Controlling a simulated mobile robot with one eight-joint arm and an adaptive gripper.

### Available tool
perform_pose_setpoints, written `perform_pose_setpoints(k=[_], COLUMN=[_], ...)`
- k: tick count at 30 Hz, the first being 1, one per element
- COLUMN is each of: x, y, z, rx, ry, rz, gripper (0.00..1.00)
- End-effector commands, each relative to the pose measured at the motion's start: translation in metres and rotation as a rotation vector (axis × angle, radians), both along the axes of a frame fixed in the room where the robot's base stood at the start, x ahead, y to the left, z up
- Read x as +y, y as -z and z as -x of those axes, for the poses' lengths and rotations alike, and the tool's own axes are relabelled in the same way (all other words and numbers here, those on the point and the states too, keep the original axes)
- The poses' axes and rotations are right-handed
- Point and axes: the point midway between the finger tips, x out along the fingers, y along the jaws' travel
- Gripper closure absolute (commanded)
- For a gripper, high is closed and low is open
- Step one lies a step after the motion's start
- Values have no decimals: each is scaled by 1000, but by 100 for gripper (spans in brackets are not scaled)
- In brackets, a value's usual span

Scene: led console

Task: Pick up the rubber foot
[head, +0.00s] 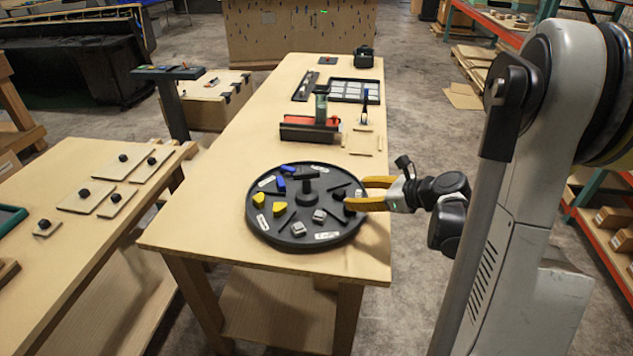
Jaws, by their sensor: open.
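A round black tray (262,232) with dividers and a central knob stands on the wooden table. Small black pieces lie at its right side, and one of them (338,194), likely the rubber foot, is close to my fingertips. My gripper (355,194) has yellow fingers, reaches in from the right over the tray's right rim and is open. The fingers are apart, one toward the back and one toward the front. I see nothing held between them. The exact gap between fingertips and the black piece cannot be told from this view.
The tray also holds yellow pieces (279,208), blue pieces (281,184) and grey blocks (299,229). Behind it stand a red and black fixture (307,131) and a black-framed grid (353,91). The table's (210,225) front left is clear. A side table (75,255) holds knobbed plates.

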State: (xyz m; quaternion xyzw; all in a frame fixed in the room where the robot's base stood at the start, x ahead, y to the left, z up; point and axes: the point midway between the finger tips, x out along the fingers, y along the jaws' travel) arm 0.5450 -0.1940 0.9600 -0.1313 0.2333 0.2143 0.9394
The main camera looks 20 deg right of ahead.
Motion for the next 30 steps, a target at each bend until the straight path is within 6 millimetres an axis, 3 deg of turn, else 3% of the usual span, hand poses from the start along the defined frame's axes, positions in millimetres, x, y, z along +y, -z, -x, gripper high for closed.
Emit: perform_pose_setpoints(k=[3,6,30], x=[-18,-22,14], y=[12,17,62], z=[0,-3,-89], rx=[-2,-3,-2], ry=[71,92,94], rz=[-117,-161,-163], gripper=[42,42,42])
